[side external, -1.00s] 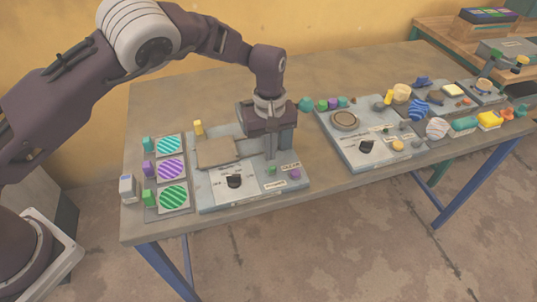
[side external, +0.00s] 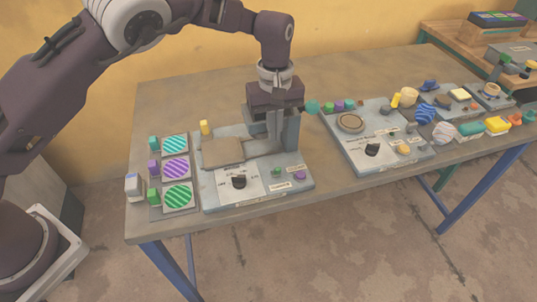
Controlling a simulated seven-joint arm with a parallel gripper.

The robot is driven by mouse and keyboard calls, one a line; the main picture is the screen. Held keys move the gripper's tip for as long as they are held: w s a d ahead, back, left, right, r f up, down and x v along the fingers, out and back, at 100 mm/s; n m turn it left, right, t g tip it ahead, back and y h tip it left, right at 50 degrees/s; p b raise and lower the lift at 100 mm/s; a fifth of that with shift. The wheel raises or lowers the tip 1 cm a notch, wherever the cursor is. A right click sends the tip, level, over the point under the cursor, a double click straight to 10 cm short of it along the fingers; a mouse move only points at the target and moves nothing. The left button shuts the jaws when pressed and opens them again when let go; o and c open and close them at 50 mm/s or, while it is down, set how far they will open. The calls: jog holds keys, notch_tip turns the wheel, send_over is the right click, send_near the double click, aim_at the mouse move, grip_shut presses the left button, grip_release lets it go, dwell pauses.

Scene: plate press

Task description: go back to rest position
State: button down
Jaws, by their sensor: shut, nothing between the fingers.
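My gripper (side external: 268,129) is shut and empty. It is above the back right part of the plate press (side external: 210,189), overlapping the grey press column (side external: 291,134) in this view. Whether its fingers touch the press cannot be told, as the fingertips are hard to make out against the column. The press has a flat brown plate (side external: 222,152) at its left and a black knob (side external: 239,182) on a white panel. A green button (side external: 276,171) and a purple button (side external: 300,175) sit at its right.
Left of the press lie striped discs in cyan (side external: 175,144), purple (side external: 176,168) and green (side external: 178,196), with coloured blocks beside them. A yellow piece (side external: 205,128) stands behind the press. A second panel with a round plate (side external: 350,122) and many small objects fill the right side.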

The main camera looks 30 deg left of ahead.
jog(key=s+a+r+m+t+h, duration=0.1)
jog(key=s+a+r, duration=0.45)
jog(key=r, duration=0.45)
jog(key=s+a+r+m+t+h, duration=0.15)
jog(key=s+a+r, duration=0.35)
jog(key=r, duration=0.5)
jog(key=s+a+m+t+y, duration=0.1)
jog(key=s+a+m, duration=0.1)
jog(key=s, duration=0.9)
jog(key=s+a+m+t+y, duration=0.1)
jog(key=s+a+m+t, duration=0.1)
jog(key=s, duration=0.9)
jog(key=shift+s+a+r+m, duration=0.15)
jog(key=shift+s+a+m, duration=0.2)
jog(key=shift+a+m, duration=0.7)
jog(key=shift+d+y, duration=0.25)
